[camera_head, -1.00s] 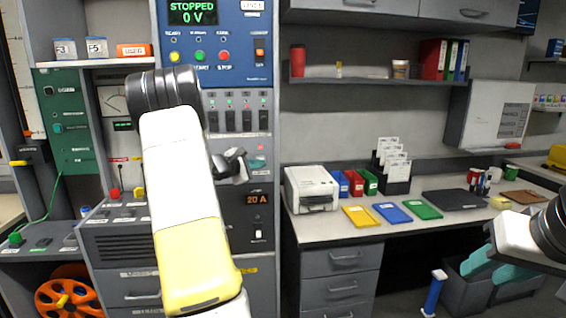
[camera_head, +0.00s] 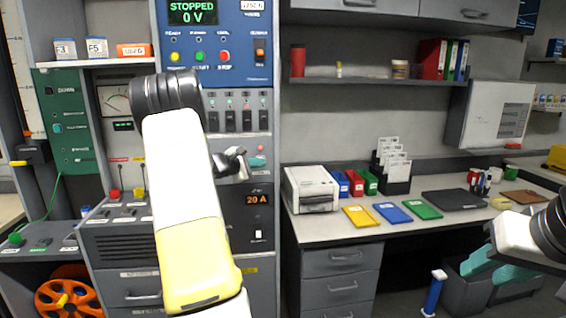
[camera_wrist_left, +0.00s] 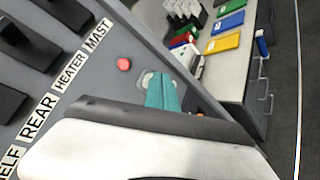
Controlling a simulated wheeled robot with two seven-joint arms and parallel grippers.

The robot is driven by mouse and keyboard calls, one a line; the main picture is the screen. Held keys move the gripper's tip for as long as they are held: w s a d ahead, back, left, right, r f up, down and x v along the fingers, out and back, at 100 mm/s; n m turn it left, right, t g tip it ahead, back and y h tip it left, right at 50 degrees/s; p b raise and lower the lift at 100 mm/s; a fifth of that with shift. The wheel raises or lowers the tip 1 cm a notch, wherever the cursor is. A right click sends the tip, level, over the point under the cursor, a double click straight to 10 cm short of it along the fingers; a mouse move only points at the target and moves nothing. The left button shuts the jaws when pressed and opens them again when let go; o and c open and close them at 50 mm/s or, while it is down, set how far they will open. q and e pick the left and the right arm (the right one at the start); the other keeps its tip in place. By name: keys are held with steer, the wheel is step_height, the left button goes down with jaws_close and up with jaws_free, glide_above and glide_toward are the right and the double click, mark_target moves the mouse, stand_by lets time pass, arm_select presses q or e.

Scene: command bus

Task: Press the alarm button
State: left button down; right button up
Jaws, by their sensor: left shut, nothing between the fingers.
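The black switches (camera_head: 231,121) are left of the button. A blue panel (camera_head: 260,25) above carries yellow, green and red buttons and a "STOPPED 0 V" display. A desk (camera_head: 330,233) with a printer (camera_head: 311,190) and coloured folders stands right of the console.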

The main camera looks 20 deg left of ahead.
arm_select(q)
steer(key=shift+w+a, duration=0.1)
steer(key=shift+w, duration=0.05)
stand_by(0.5)
steer(key=shift+s+d, duration=0.4)
steer(key=shift+s, duration=0.3)
steer(key=shift+s+d, duration=0.45)
steer(key=shift+s, duration=0.25)
steer(key=shift+s+d, duration=0.4)
steer(key=shift+s, duration=0.35)
steer(key=shift+s+d, duration=0.45)
steer(key=shift+s, duration=0.25)
steer(key=shift+d, duration=0.1)
